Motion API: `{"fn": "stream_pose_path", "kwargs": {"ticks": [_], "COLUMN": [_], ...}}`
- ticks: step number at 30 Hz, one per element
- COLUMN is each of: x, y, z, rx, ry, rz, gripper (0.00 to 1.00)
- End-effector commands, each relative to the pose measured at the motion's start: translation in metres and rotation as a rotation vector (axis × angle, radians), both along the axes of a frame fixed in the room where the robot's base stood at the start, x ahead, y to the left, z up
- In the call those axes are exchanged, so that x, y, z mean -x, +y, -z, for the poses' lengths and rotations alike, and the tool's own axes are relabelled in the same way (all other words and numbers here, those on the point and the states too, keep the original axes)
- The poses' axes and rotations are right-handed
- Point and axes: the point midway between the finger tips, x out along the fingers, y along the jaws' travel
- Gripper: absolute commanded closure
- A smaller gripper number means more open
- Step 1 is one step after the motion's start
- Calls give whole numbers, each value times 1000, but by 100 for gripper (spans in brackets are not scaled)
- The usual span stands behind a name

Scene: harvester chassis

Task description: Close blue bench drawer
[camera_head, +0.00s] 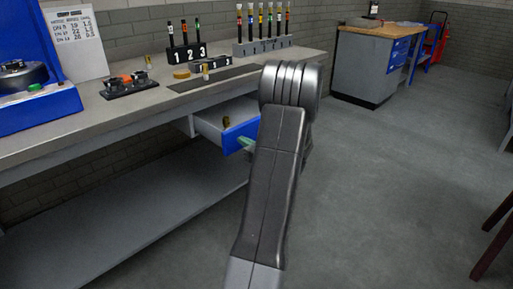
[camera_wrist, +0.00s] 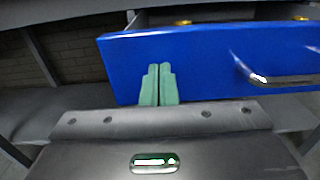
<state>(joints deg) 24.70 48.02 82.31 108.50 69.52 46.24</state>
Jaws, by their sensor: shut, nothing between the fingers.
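The blue-fronted bench drawer (camera_head: 241,134) is pulled out under the workbench in the head view. Its blue front (camera_wrist: 215,62) fills much of the wrist view, with a metal handle (camera_wrist: 285,80) on the right side. My gripper (camera_head: 246,143) is in front of the drawer, partly hidden by my arm in the head view. In the wrist view its green fingers (camera_wrist: 158,82) are together and empty, with the tips in front of the blue face, left of the handle. I cannot tell whether they touch it. A small brass-coloured item (camera_head: 226,122) is inside the drawer.
The workbench top (camera_head: 130,112) carries a blue fixture (camera_head: 40,105), numbered tool holders (camera_head: 188,50) and small parts. A lower shelf (camera_head: 130,215) runs below. A grey cabinet (camera_head: 365,65) stands at the back right. The floor (camera_head: 400,170) on the right is open.

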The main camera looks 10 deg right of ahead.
Motion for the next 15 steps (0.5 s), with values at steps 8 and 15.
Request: {"fn": "stream_pose_path", "kwargs": {"ticks": [8,15], "x": [-62,-108], "y": [50,86], "z": [1,1], "rx": [0,-1], "ry": [-1,0], "rz": [-5,-3], "gripper": [100,100]}}
